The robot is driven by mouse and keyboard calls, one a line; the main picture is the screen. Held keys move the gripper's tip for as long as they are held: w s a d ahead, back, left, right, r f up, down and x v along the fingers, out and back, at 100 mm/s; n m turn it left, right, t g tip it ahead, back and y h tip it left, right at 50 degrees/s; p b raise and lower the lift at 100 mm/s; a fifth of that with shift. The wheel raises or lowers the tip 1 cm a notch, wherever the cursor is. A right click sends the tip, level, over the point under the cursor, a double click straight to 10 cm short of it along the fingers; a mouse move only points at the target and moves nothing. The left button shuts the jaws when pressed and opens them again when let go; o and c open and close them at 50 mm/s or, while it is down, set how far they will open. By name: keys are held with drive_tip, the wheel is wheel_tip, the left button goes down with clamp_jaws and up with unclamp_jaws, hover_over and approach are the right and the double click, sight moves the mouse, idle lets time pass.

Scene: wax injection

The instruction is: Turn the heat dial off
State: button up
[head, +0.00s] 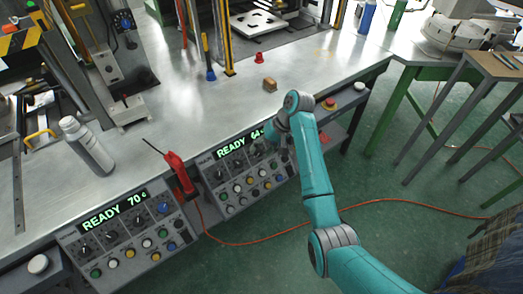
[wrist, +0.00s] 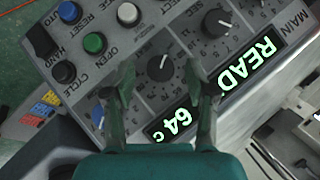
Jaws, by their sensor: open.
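In the wrist view my gripper (wrist: 161,85) is open. Its two dark fingers are spread over the control panel (wrist: 135,40). A black dial (wrist: 159,66) with a white pointer lies between the fingertips; I cannot tell whether they touch it. A second black dial (wrist: 214,23) with a pointer sits up and right of it. A partly hidden blue knob (wrist: 98,113) is left of my left finger. The display (wrist: 250,65) shows green "READ" and "64 c". In the head view my arm covers this panel's right part.
The left panel (head: 125,243) reads "READY 70 c". A red tool (head: 180,174) hangs between the panels at the table's front edge. A grey bottle (head: 88,146) and a small brown block (head: 269,85) stand on the metal table (head: 190,120). An orange cable (head: 370,203) crosses the green floor.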

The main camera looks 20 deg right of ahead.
drive_tip(key=v, duration=0.6)
drive_tip(key=shift+d+r, duration=0.2)
drive_tip(key=shift+r, duration=0.1)
